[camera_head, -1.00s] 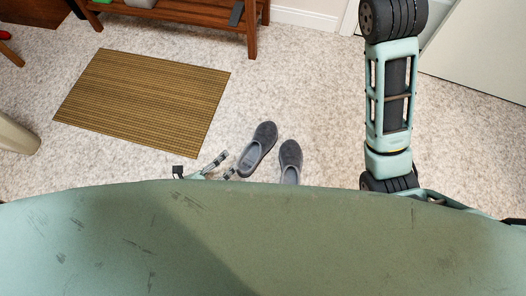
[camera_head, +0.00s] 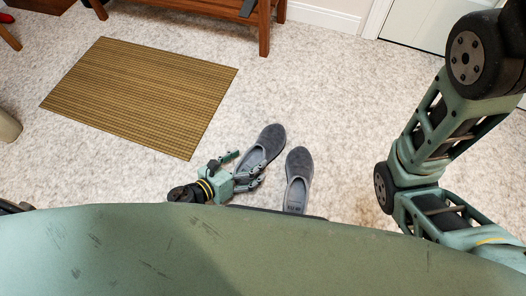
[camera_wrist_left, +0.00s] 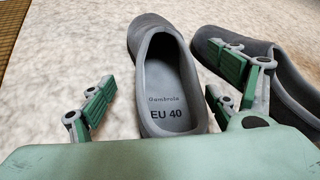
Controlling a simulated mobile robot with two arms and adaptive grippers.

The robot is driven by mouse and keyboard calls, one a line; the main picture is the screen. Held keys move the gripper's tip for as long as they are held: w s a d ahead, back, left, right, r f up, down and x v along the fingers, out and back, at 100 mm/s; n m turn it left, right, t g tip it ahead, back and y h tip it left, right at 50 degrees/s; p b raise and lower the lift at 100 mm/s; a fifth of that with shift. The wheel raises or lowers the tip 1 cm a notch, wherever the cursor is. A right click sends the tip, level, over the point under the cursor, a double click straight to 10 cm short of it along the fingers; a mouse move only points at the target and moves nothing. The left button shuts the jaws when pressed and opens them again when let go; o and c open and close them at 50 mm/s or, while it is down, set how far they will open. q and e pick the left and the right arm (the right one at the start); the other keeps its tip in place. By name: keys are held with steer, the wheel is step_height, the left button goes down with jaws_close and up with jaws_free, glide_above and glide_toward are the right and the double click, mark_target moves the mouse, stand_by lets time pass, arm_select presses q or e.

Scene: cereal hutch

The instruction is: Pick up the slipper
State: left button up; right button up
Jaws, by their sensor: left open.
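Two dark grey slippers lie on the carpet. The left slipper (camera_head: 264,144) points away and tilts to the right in the head view. The right slipper (camera_head: 299,168) lies beside it. My left gripper (camera_head: 247,167) is open at the heel end of the left slipper. In the left wrist view, the left slipper (camera_wrist_left: 147,33), with "EU 40" on its insole, lies between the two spread green fingers, with no clear grip on it. The right slipper (camera_wrist_left: 283,75) is partly behind the right finger there. My right gripper is out of view; only the right arm shows.
A brown woven mat (camera_head: 145,92) lies to the left. A wooden bench (camera_head: 200,13) stands at the back, near a white door (camera_head: 418,25). Open carpet lies beyond and to the right of the slippers.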

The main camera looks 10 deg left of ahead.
mark_target(255, 160)
arm_select(q)
steer(key=b+x, duration=0.1)
steer(key=x, duration=0.3)
steer(key=shift+w+r, duration=0.1)
steer(key=shift+r, duration=0.1)
steer(key=shift+a, duration=0.1)
steer(key=c, duration=1.5)
